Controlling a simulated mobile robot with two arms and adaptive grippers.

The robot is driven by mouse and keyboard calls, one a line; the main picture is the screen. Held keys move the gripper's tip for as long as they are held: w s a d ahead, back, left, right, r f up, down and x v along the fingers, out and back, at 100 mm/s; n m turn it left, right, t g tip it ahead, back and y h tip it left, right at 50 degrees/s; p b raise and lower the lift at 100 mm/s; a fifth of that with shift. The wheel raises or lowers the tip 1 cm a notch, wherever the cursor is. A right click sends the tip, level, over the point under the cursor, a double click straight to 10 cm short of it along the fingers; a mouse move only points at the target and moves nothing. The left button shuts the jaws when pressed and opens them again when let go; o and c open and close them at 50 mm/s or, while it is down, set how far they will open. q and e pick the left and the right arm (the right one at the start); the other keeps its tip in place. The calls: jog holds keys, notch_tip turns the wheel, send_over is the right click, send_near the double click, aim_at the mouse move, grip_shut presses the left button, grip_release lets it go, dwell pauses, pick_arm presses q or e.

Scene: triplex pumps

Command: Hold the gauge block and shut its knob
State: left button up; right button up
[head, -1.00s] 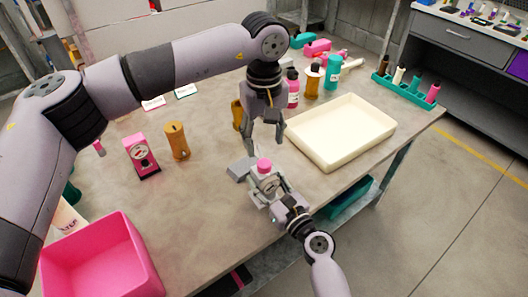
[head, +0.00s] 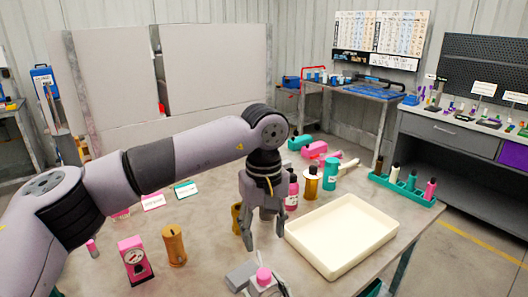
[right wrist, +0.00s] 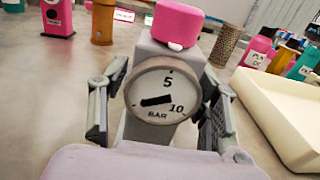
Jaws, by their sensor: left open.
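The gauge block is grey, with a round white dial (right wrist: 162,92) facing the right wrist camera; the dial is marked 5, 10 and BAR. Its pink knob (right wrist: 178,24) sits on top, and the knob also shows at the bottom of the head view (head: 263,276). My right gripper (right wrist: 160,110) has a finger against each side of the block, below the knob. In the head view it is mostly cut off by the bottom edge. My left gripper (head: 265,232) is open and empty, pointing down above the knob and apart from it.
A cream tray (head: 372,250) lies to the right of the block. A pink gauge unit (head: 135,262) and an orange cylinder (head: 174,245) stand to the left. Bottles, including a teal one (head: 330,174), stand behind my left gripper. A green rack (head: 408,188) sits at the right edge.

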jog(key=shift+o, duration=0.7)
